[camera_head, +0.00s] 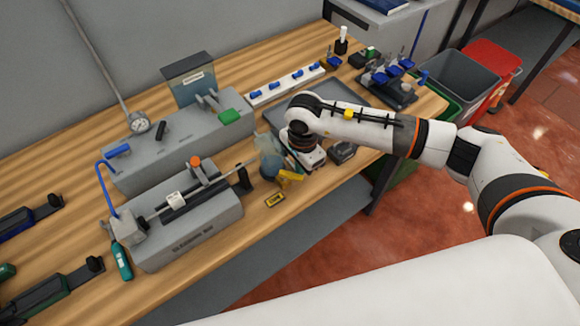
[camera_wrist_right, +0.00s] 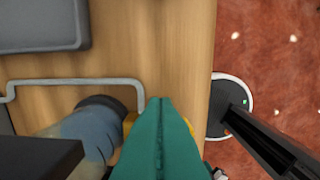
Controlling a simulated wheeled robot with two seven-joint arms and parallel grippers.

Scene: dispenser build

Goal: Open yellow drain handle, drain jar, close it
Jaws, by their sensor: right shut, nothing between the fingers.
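The jar (camera_head: 270,165) is bluish and see-through, standing near the front edge of the wooden bench. The yellow drain handle (camera_head: 290,179) sits low at the jar's right side. My right gripper (camera_head: 309,160) is just right of the jar and handle; its fingertips are hard to see there. There my right gripper's teal fingers (camera_wrist_right: 160,105) are shut and empty. They cover most of the yellow handle (camera_wrist_right: 130,122), so I cannot tell its angle or whether they touch it. My left gripper is out of view.
A grey tray (camera_head: 265,116) lies behind my right arm. A grey fixture with a syringe-like rod (camera_head: 195,235) stands left of the jar. Grey (camera_head: 465,78) and red (camera_head: 497,62) bins stand right of the bench.

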